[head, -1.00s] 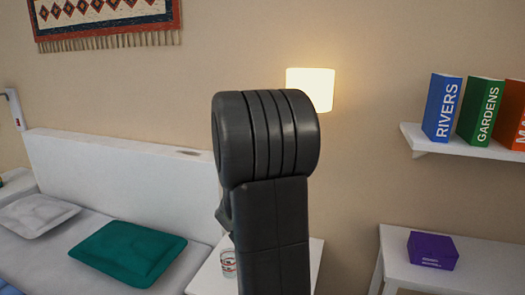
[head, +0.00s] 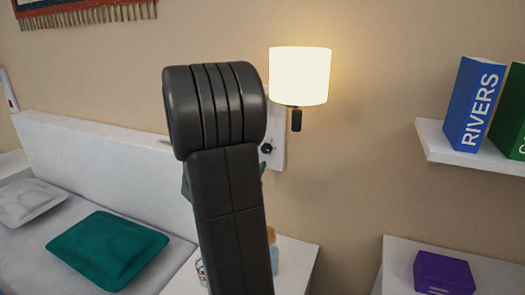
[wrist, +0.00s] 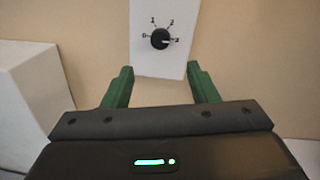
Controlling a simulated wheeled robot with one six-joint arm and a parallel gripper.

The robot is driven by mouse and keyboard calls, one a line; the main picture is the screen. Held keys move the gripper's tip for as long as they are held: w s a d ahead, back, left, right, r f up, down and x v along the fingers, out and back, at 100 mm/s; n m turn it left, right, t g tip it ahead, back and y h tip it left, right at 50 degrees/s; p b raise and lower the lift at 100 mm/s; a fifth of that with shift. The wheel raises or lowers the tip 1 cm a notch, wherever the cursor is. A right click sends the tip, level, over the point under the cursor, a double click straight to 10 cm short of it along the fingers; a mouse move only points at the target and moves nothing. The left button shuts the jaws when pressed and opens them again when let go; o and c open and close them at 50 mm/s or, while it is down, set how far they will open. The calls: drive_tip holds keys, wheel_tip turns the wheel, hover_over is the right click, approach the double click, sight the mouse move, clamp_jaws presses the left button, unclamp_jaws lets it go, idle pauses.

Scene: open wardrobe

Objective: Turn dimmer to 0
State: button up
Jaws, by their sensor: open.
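The dimmer is a round black knob (wrist: 160,39) on a white wall plate (wrist: 158,65). Marks 0, 1, 2 and a partly hidden last one run around it from left over the top to right. Its pale pointer line seems to point right, at the last mark. The knob also shows in the head view (head: 267,148), just right of my arm, below the lit lamp (head: 300,75). My gripper (wrist: 159,72) is open and empty. Its green fingers point at the plate, either side of and below the knob in the picture, apart from it.
A white headboard (head: 95,150) and a bed with a green pillow (head: 107,250) are at left. A white bedside table (head: 297,262) with small items stands below the dimmer. A shelf with books (head: 473,105) and a purple box (head: 443,272) are at right.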

sight(265, 150)
drive_tip(key=p+x, duration=0.2)
drive_tip(key=x, duration=1)
drive_tip(key=c, duration=1)
